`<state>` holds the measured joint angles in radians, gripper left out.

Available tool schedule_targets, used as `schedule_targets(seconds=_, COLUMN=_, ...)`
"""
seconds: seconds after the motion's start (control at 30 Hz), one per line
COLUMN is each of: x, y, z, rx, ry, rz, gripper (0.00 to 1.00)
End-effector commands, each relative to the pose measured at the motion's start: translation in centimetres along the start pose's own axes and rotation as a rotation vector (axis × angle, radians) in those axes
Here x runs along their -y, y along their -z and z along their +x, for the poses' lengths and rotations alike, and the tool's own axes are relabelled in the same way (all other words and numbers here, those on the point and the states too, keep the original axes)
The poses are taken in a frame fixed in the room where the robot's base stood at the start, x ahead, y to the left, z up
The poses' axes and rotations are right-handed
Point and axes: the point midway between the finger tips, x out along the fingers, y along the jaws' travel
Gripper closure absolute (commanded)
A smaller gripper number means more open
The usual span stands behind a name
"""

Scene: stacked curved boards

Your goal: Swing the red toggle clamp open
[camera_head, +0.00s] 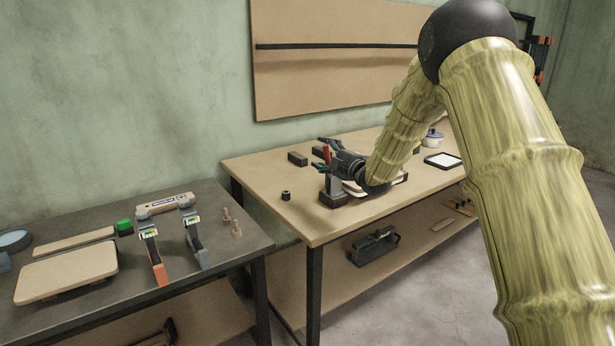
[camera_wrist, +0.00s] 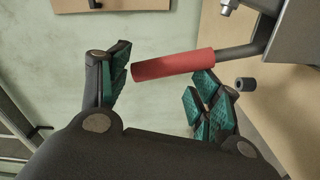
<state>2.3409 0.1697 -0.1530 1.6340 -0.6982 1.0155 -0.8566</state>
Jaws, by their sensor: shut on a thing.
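The red toggle clamp shows in the wrist view as a red handle grip (camera_wrist: 175,65) on a dark metal rod (camera_wrist: 240,50), joined to a grey metal body (camera_wrist: 296,35) at the upper right. In the head view its red handle (camera_head: 326,154) stands up at my gripper, above the grey fixture (camera_head: 335,187) on the wooden bench. My gripper (camera_head: 327,158) has teal pads and is shut on the red handle. In the wrist view my gripper's fingers (camera_wrist: 160,88) lie on either side of the handle. The contact itself is partly hidden.
Dark blocks (camera_head: 298,159) and a small black cylinder (camera_head: 286,195) sit on the wooden bench (camera_head: 262,172) near the fixture. A dark table (camera_head: 215,265) with boards and clamps stands at the left.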

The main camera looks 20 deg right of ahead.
Motion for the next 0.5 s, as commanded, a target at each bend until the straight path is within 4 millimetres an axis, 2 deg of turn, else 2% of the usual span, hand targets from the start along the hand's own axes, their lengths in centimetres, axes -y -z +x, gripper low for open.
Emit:
schedule_targets(seconds=0.03, x=0.8, y=-1.4, z=-0.7, rx=0.023, ry=0.013, rz=0.002, gripper=0.56)
schedule_targets(seconds=0.23, x=1.3, y=-1.5, z=-1.1, rx=0.025, ry=0.018, rz=0.005, gripper=0.56)
schedule_targets(seconds=0.43, x=1.6, y=-1.6, z=-2.7, rx=0.027, ry=0.023, rz=0.008, gripper=0.53)
schedule_targets(seconds=0.47, x=1.7, y=-1.6, z=-3.0, rx=0.027, ry=0.023, rz=0.008, gripper=0.55)
schedule_targets(seconds=0.5, x=1.6, y=-1.5, z=-3.2, rx=0.026, ry=0.023, rz=0.008, gripper=0.61)
